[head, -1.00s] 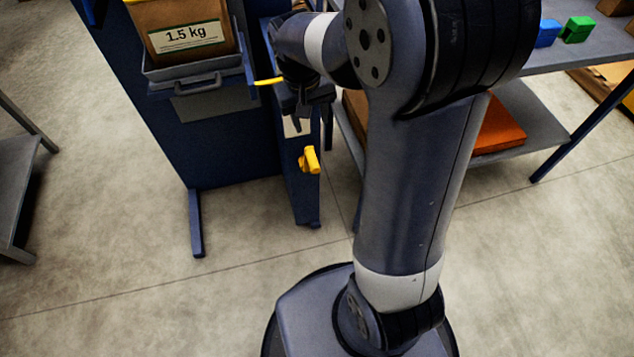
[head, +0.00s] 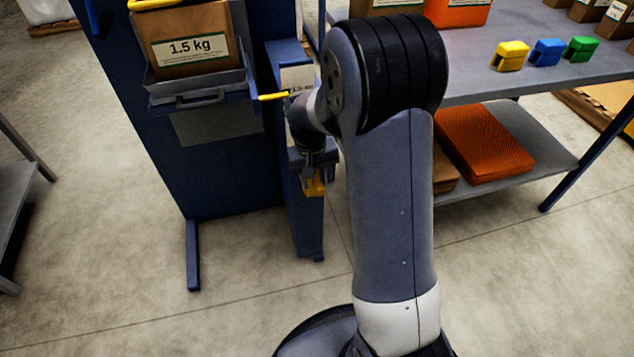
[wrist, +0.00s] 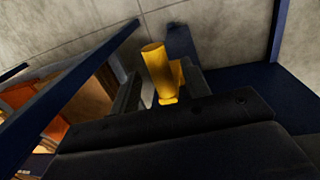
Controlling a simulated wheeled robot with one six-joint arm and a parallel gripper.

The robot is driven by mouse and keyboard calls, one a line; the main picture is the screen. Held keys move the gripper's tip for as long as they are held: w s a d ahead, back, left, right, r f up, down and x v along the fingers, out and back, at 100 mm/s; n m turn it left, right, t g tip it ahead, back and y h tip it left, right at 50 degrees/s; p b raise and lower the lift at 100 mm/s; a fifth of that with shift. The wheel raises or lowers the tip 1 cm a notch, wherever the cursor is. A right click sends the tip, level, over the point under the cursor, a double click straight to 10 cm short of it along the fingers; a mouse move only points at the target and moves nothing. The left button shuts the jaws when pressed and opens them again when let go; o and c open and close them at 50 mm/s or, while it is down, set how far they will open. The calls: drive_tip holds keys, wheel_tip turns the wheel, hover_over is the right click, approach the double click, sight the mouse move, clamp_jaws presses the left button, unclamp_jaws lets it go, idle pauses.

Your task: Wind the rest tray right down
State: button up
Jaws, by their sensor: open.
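A grey tray (head: 215,82) with a front handle sits on the blue machine and bears a brown box marked 1.5 kg; I take it to be the rest tray. A yellow crank knob (head: 313,186) is low on the machine's blue side post, partly hidden by my gripper (head: 314,173). In the wrist view the yellow knob (wrist: 157,67) stands up between the two dark fingers of my gripper (wrist: 165,92). The fingers are open on either side of it. I cannot tell whether either finger touches it.
A yellow lever (head: 273,97) sticks out beside the tray, above my gripper. A shelf table (head: 470,88) at the right holds yellow, blue and green clips, with orange sacks (head: 485,143) below. The floor in front of the machine is clear.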

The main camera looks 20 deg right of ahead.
drive_tip(key=shift+f, duration=0.45)
drive_tip(key=shift+c, duration=0.2)
clamp_jaws()
drive_tip(key=shift+d, duration=0.1)
